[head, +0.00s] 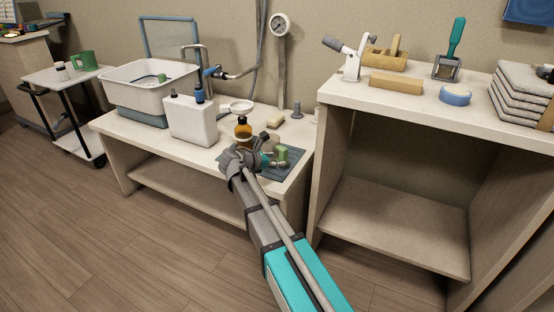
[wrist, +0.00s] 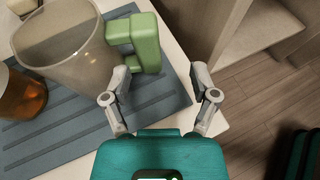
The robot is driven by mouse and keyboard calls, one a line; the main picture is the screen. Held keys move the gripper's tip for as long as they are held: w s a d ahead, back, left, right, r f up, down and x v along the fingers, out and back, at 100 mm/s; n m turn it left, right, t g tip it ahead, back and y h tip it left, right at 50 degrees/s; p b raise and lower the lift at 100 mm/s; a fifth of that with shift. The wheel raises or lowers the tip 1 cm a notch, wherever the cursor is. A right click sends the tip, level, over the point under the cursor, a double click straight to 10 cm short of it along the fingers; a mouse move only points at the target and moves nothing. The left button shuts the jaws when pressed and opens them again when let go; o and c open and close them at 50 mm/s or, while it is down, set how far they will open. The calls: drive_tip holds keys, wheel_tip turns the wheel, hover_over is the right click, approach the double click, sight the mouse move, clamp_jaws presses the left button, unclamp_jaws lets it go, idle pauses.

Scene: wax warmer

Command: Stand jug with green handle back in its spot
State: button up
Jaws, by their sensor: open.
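The jug (wrist: 66,45) is a smoky translucent vessel with a blocky green handle (wrist: 142,42). It stands on a ribbed blue-grey mat (wrist: 80,130). In the head view, its green handle (head: 282,153) shows just beyond my gripper (head: 264,160), and the arm hides part of the jug. In the wrist view, my gripper (wrist: 160,82) is open with nothing between its fingers. The handle lies just ahead of the fingers, nearer the left one. That finger appears close to the handle; I cannot tell whether they touch.
An amber bottle (wrist: 20,95) stands beside the jug, also seen in the head view (head: 243,131). A white canister (head: 192,120) and basin (head: 150,82) stand left. A taller shelf unit (head: 345,98) rises close on the right.

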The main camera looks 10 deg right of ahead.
drive_tip(key=shift+s+a+r, duration=0.25)
drive_tip(key=shift+s+a, duration=0.05)
drive_tip(key=shift+a, duration=0.2)
drive_tip(key=shift+s+a+r+p, duration=0.2)
drive_tip(key=shift+s+a+p, duration=0.1)
drive_tip(key=shift+a+p, duration=0.15)
idle(0.6)
drive_tip(key=s+d+f+m+g, duration=0.1)
drive_tip(key=s+m, duration=0.1)
drive_tip(key=s+d+f+m+y, duration=0.1)
drive_tip(key=s+d, duration=0.1)
drive_tip(key=s+d+f+m+g+y, duration=0.1)
drive_tip(key=f+m, duration=0.1)
drive_tip(key=shift+s+d+m+g, duration=0.2)
drive_tip(key=shift+s+m+g, duration=0.1)
drive_tip(key=shift+s, duration=0.1)
drive_tip(key=s+d+f+m+g+y, duration=0.1)
drive_tip(key=s+f+m+g+y, duration=0.15)
drive_tip(key=s+m+y, duration=0.5)
drive_tip(key=s+d+f+m+g+y, duration=0.15)
drive_tip(key=s+f+m, duration=0.25)
drive_tip(key=s+m, duration=0.75)
wheel_tip(320, 180, up, 38)
drive_tip(key=p, duration=3.8)
drive_tip(key=shift+s+a+n+y+p, duration=0.2)
drive_tip(key=shift+a+n+y+p, duration=0.1)
drive_tip(key=shift+a+p, duration=0.1)
